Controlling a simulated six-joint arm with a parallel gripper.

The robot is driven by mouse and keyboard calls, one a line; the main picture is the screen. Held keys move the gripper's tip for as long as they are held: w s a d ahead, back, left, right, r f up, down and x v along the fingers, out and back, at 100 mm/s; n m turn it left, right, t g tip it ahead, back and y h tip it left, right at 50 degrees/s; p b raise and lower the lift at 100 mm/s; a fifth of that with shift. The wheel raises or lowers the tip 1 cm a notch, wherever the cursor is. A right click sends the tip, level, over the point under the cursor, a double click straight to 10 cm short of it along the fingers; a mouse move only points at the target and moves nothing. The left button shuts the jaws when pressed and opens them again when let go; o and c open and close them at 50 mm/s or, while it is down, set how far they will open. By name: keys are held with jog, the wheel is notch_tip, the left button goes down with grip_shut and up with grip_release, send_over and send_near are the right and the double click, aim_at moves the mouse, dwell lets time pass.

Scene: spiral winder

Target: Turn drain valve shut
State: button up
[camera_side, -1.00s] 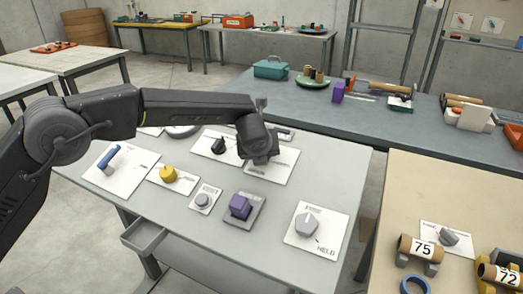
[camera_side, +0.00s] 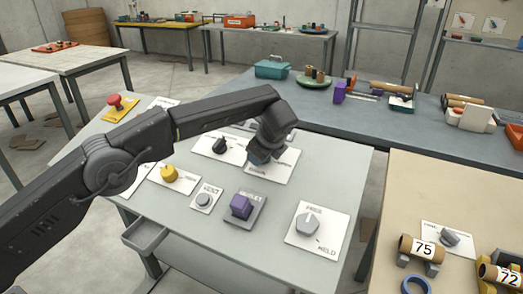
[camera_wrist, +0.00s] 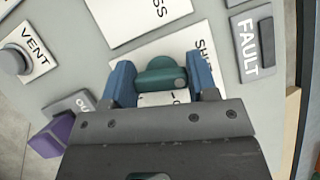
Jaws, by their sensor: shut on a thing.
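A green valve knob (camera_wrist: 160,76) with a bar-shaped handle sits on a white label plate (camera_side: 285,164) in the middle of the grey table. In the wrist view, part of a word beginning "SH" shows beside the knob. My gripper (camera_wrist: 161,82) has blue fingers on both sides of the knob's handle and is shut on it. In the side view my gripper (camera_side: 259,156) is low over the plate and hides most of the knob. How far the knob is turned is hard to tell.
Near it are a black knob (camera_side: 219,145), a yellow knob (camera_side: 168,174), a grey VENT button (camera_side: 204,199), a purple block (camera_side: 241,207) and a grey FREE/HELD dial (camera_side: 307,222). A red button (camera_side: 115,101) stands at the far left. The front right tabletop has bare room.

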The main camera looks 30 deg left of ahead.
jog(key=shift+n+g, duration=0.3)
jog(key=shift+n, duration=0.2)
jog(key=o, duration=0.9)
jog(key=v, duration=0.6)
jog(key=shift+v, duration=0.75)
